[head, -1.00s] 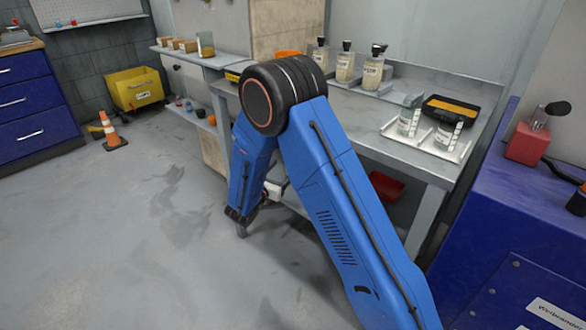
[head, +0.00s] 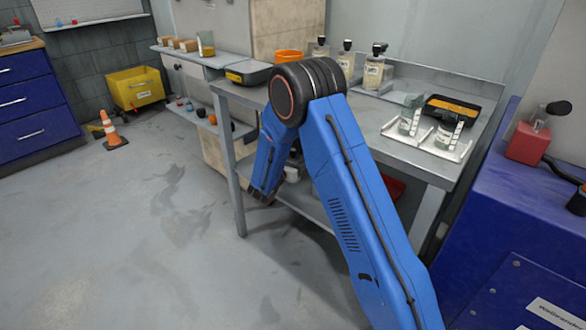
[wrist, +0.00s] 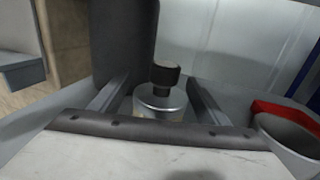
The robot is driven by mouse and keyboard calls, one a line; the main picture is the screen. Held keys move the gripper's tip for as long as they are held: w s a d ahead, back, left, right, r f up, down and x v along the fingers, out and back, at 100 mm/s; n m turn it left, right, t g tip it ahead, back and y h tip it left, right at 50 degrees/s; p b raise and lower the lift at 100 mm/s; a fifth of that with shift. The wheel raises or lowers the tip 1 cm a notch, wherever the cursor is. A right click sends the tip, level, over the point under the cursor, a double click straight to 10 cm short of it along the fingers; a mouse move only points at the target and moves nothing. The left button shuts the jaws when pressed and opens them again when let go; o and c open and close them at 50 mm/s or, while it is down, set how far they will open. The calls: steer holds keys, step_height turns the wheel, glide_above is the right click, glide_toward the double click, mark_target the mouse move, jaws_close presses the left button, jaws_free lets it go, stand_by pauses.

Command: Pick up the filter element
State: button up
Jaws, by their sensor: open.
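In the wrist view my gripper (wrist: 158,82) is open, with one finger on each side of a short silver cylinder (wrist: 160,104) with a black cap. This cylinder stands upright between or just beyond the fingertips, its lower part hidden by the gripper body. It may be the filter element, but I cannot tell for certain. I see no contact with the fingers. In the head view my arm hangs down in front of the workbench, and the gripper is hidden behind it near the lower shelf.
A dark grey column-like thing (wrist: 125,38) rises behind the left finger. A grey cup with a red rim (wrist: 292,138) is close on the right. The workbench (head: 400,165) above carries capped jars (head: 372,74), a white tray (head: 447,147) and black-yellow boxes.

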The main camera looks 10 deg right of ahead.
steer(key=shift+w+d, duration=0.15)
steer(key=shift+w, duration=0.05)
steer(key=c, duration=1.3)
steer(key=shift+r, duration=0.1)
